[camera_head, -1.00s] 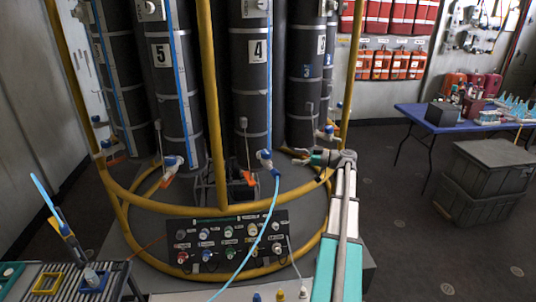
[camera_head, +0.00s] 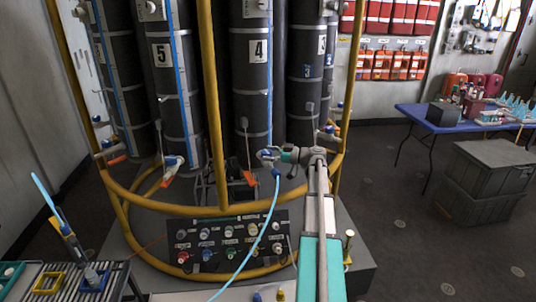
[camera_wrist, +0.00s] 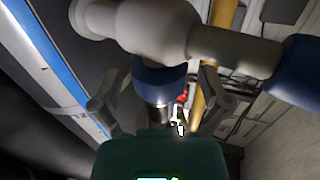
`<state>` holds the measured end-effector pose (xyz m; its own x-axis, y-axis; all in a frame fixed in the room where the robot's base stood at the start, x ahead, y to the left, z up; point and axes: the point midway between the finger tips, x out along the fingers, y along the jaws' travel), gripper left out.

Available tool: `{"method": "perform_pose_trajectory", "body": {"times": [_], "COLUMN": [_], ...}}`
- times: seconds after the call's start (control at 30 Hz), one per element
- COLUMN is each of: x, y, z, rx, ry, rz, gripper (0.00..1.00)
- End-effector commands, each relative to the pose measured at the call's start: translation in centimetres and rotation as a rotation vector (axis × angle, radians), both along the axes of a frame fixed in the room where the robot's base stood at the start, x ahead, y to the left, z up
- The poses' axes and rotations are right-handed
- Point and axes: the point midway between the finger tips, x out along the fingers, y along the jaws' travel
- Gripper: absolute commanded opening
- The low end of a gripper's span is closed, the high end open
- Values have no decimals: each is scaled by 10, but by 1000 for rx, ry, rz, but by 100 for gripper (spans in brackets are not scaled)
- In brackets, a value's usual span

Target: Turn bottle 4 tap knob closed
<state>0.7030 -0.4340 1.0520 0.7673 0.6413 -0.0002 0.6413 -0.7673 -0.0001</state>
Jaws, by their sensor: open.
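Bottle 4 (camera_head: 251,68) is a tall dark cylinder with a white "4" label, standing behind the yellow rail. Its tap (camera_head: 264,155) is at its foot, partly hidden by my gripper (camera_head: 277,155). In the wrist view the white tap body (camera_wrist: 165,25) fills the top. A dark blue part that looks like the tap knob (camera_wrist: 160,82) hangs from it, between my gripper's two grey fingers (camera_wrist: 158,105). The fingers are open, one on each side. I cannot tell whether they touch the knob. A light blue hose (camera_head: 265,215) hangs below the tap.
Yellow rails (camera_head: 210,100) curve around the bottles close to my arm. Bottle 5 (camera_head: 175,80) with its tap (camera_head: 172,163) stands to the left, bottle 3 (camera_head: 305,80) to the right. A panel of knobs (camera_head: 225,240) is below. Dark crates (camera_head: 490,170) stand on the right floor.

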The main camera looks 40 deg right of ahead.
Motion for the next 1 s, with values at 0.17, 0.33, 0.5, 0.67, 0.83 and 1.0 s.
{"method": "perform_pose_trajectory", "body": {"times": [0.17, 0.33, 0.5, 0.67, 0.83, 1.0], "x": [0, 0, 0, 0, -1, -2], "y": [0, 0, -1, -1, -1, 0], "z": [0, 0, 0, 0, 0, 0], "rx": [0, 0, 0, 0, 0, 0], "ry": [0, 0, 0, 0, 0, 0], "rz": [0, -1, -1, -1, -6, -36], "gripper": [96, 76, 44, 14, 13, 13]}}
